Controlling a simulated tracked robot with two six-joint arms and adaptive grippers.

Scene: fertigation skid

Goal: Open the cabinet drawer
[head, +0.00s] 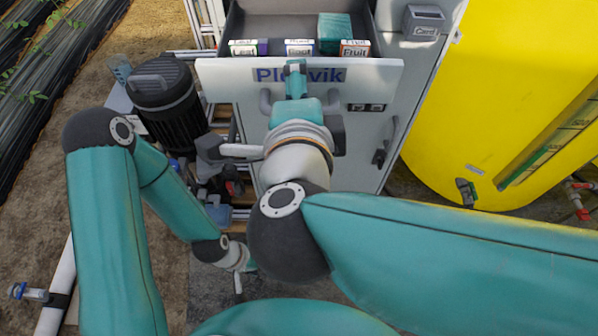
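The cabinet drawer (225,78) stands pulled out from the grey-white cabinet (362,165), its inside visible from above. Blue lettering on its front is partly covered by my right arm. A grey handle (265,101) shows just left of my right gripper (297,82), which is in front of the drawer front. My wrist hides the rest of the handle and any contact with it. I cannot see whether the fingers are open or shut.
The drawer holds labelled packs (300,48) and a teal box (335,28). A black ribbed canister (165,92) stands left of the cabinet. A yellow tank (500,90) fills the right side. A holder marked Card (424,20) is on the cabinet's right part.

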